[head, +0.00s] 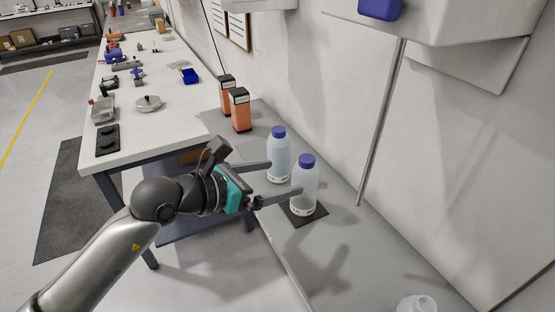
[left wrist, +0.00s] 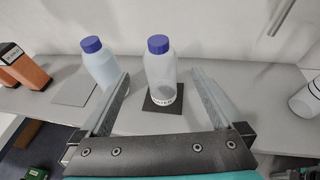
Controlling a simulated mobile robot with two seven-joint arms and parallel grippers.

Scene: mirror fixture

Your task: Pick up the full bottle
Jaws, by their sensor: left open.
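Two blue-capped bottles stand upright on the narrow grey shelf by the wall. The farther bottle (head: 279,158) is evenly pale blue and looks full; it is at left in the left wrist view (left wrist: 101,66), partly behind a finger. The nearer bottle (head: 306,180) is clearer and looks emptier; it stands on a dark square mat (head: 302,217) and is central in the left wrist view (left wrist: 160,72). My left gripper (head: 286,178) is open and empty, its fingers spread either side of the clearer bottle in the left wrist view (left wrist: 161,75). Contact cannot be told.
Two orange-and-black boxes (head: 240,112) stand farther along the shelf. A grey square mat (left wrist: 75,88) lies left of the bluer bottle. A white container (left wrist: 304,98) stands at far right. A metal pole (head: 382,120) rises by the wall. A cluttered white workbench (head: 165,118) is at left.

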